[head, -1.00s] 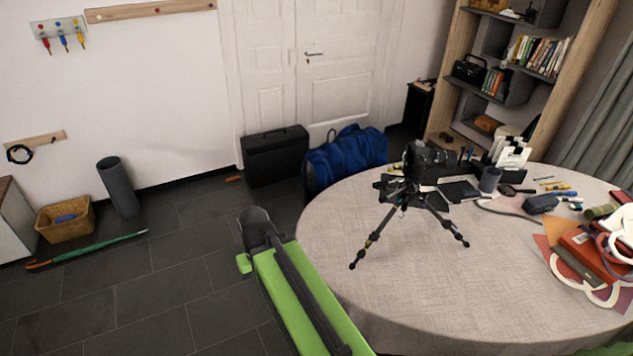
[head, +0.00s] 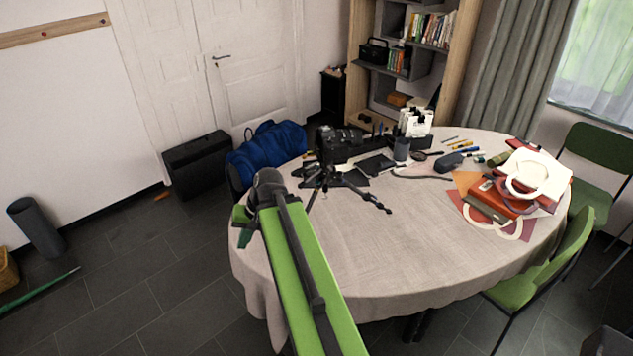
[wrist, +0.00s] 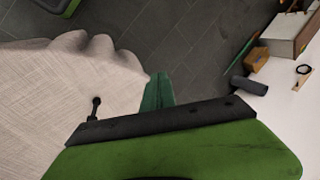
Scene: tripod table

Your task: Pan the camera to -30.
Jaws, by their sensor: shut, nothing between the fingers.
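The black camera (head: 338,140) sits on a small black tripod (head: 372,198) on the round table. It stands near the table's back left part. My gripper (head: 245,238) is shut and empty, left of and in front of the tripod, by the table's left edge. In the wrist view my gripper (wrist: 158,92) points past the edge of the pale tablecloth. One dark tripod foot (wrist: 95,106) shows there beside it. The camera is outside the wrist view.
Green chairs (head: 545,265) are at the right.

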